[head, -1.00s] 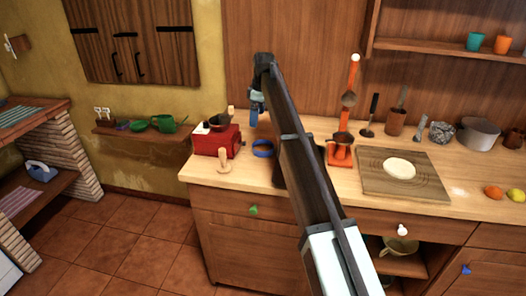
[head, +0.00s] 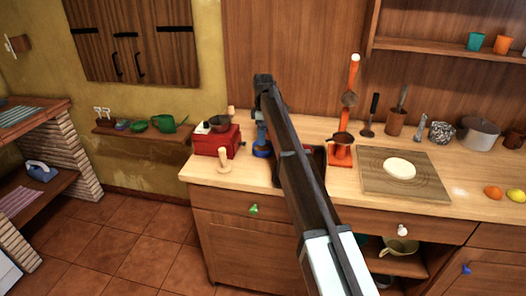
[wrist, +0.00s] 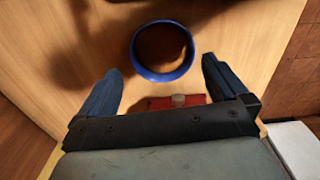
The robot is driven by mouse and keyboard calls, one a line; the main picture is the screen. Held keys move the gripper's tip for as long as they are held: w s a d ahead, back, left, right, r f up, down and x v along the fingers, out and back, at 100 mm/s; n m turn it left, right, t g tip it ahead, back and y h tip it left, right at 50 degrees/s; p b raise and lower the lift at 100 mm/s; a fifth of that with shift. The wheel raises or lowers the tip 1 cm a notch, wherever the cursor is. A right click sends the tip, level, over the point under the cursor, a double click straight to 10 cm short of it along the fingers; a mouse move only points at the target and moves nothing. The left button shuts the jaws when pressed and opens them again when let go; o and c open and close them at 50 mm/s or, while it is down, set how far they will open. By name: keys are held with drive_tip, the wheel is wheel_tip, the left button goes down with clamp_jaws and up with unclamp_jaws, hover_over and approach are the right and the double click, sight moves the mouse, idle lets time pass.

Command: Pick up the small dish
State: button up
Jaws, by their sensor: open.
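The small dish (head: 262,152) is a round blue-rimmed dish on the wooden counter, right of the red appliance. My gripper (head: 261,138) is low over it and hides part of it in the head view. In the wrist view the whole dish (wrist: 165,77) shows, its inside brownish and shaded. My gripper (wrist: 162,67) is open there, one blue finger to each side. The dish lies between and a little beyond the fingertips, with a gap on both sides. Nothing is held.
The red appliance (head: 217,140) with a dark pan is close on the left. A wooden peg stand (head: 224,163) is in front of it. A dark tray (head: 318,158) is partly hidden behind my arm. A cutting board (head: 378,185) with dough lies farther right.

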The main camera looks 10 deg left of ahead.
sight(263, 149)
drive_tip(key=shift+s+f, duration=0.15)
drive_tip(key=shift+f, duration=2.6)
drive_tip(key=shift+c, duration=0.2)
drive_tip(key=c, duration=0.9)
